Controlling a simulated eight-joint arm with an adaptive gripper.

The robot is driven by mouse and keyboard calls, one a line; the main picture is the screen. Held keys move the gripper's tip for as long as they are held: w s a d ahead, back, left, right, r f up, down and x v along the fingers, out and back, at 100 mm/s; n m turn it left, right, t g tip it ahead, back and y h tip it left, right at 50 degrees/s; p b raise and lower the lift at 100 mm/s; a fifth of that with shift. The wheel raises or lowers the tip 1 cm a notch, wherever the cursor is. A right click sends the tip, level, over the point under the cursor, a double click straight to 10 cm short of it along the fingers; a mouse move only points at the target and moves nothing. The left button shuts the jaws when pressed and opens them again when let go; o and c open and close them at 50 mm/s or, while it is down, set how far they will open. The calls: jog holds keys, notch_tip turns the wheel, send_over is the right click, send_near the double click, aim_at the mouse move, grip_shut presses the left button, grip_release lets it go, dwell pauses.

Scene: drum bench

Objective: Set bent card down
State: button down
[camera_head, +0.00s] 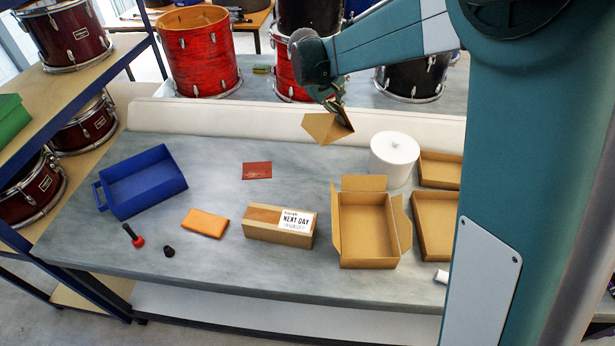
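The bent card (326,128) is a tan folded piece held up in the air at the back of the bench, right of the middle. My gripper (338,110) reaches down from my teal arm and its fingers are at the card's upper edge. The fingers look closed on the card, though they are small and partly hidden by it. The card is apart from the bench (220,262) and hangs near the white back ledge (230,118).
A blue tray (118,207), a red card (257,170), an orange block (205,223), a NEXT DAY box (262,232), an open cardboard box (367,235) and a white lidded pot (394,158) stand on the bench. Clear surface lies between the red card and open box.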

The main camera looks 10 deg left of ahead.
aim_at(319, 117)
jog(key=shift+n, duration=0.7)
jog(key=a, duration=0.2)
jog(key=s+a, duration=0.1)
jog(key=a, duration=0.1)
jog(key=s+a, duration=0.1)
jog(key=a, duration=0.1)
jog(key=shift+s+a, duration=0.15)
jog(key=shift+a, duration=0.2)
notch_tip(319, 117, down, 11)
jog(key=shift+f, duration=0.1)
jog(key=shift+f+b, duration=0.3)
jog(key=shift+f, duration=2.75)
jog(key=shift+f, duration=1.9)
jog(key=shift+f+b, duration=0.15)
jog(key=shift+b, duration=0.15)
